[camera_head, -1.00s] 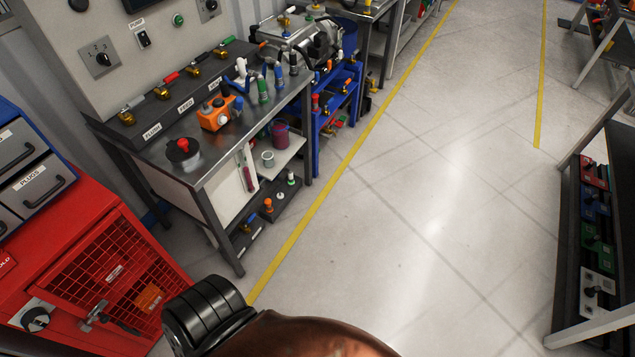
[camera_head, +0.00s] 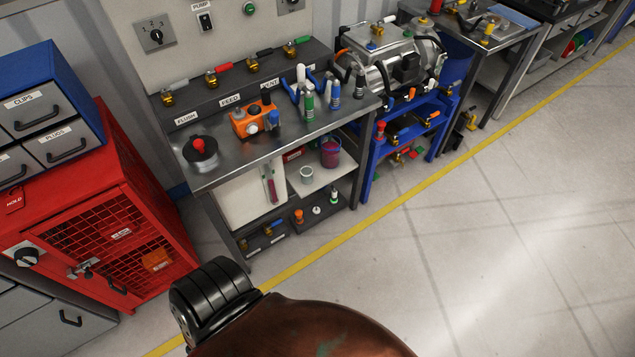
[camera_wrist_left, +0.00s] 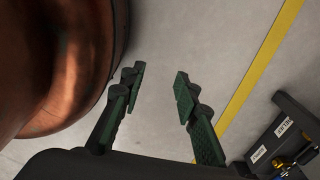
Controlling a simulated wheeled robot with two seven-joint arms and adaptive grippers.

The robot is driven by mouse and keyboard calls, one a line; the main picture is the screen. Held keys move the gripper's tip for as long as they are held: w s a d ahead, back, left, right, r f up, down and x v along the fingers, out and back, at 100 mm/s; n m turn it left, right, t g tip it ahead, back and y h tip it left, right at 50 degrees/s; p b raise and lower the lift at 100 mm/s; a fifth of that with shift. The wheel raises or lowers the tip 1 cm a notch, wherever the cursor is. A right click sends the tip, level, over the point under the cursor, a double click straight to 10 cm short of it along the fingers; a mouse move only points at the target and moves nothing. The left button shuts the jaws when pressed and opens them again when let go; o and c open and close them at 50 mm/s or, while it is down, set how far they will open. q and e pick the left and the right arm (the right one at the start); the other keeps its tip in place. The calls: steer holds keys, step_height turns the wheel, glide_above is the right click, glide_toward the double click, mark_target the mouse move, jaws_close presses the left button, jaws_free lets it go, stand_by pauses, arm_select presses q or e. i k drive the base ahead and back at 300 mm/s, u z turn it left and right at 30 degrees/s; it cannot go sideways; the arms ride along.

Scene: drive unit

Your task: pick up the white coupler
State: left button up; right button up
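One with a white body (camera_head: 301,76) looks like the white coupler. A green coupler (camera_head: 308,102) and a blue coupler (camera_head: 333,93) stand close to its right. My left gripper (camera_wrist_left: 159,74) is open and empty in the left wrist view, above bare floor and away from the bench. It cannot be made out in the head view. My right gripper is not in view.
An orange box (camera_head: 247,122) and a round black base with a red knob (camera_head: 201,150) stand on the bench. A lower shelf (camera_head: 318,180) holds a maroon bucket. A red cabinet (camera_head: 110,215) stands at left. Open floor (camera_head: 440,260) lies in front, past a yellow line (camera_head: 400,196).

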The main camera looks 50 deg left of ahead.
mark_target(335, 192)
steer(key=u, duration=0.7)
steer(key=i, duration=1)
steer(key=u, duration=1.6)
steer(key=i, duration=0.35)
steer(key=u, duration=0.3)
